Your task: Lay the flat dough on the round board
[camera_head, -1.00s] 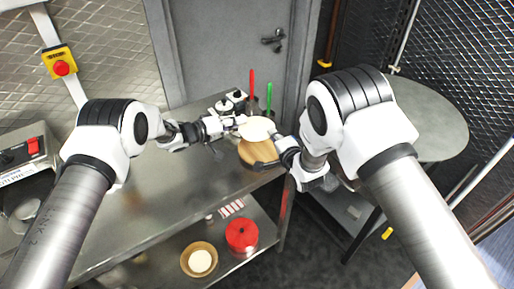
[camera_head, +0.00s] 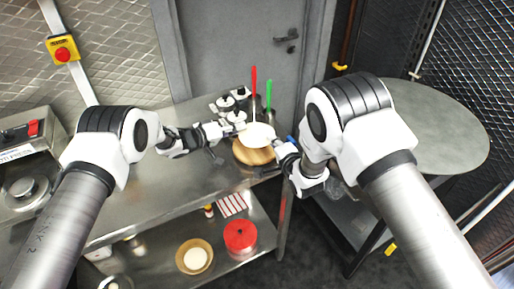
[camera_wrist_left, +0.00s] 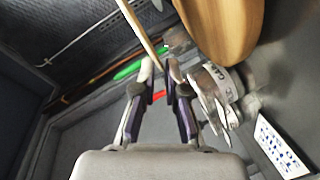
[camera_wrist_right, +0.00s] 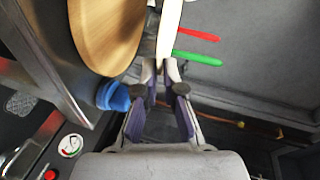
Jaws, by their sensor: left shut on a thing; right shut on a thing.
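The flat dough (camera_head: 258,134) is a pale disc held up between my two grippers, over the round wooden board (camera_head: 250,155) on the steel counter. My left gripper (camera_head: 236,127) is shut on its left edge, and my right gripper (camera_head: 277,144) is shut on its right edge. In the left wrist view the dough (camera_wrist_left: 137,28) is a thin edge-on strip between the fingertips, with the board (camera_wrist_left: 228,28) beside it. The right wrist view also shows the dough (camera_wrist_right: 168,30) edge-on and the board (camera_wrist_right: 108,30). The dough hides part of the board; the gap between them is unclear.
Red (camera_head: 254,90) and green (camera_head: 268,95) handles stand behind the board, near small canisters (camera_head: 226,104). A blue item (camera_wrist_right: 116,97) is beside the board. The lower shelf holds a red pot (camera_head: 240,236) and a bowl (camera_head: 183,266). A round grey table (camera_head: 440,125) is at right.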

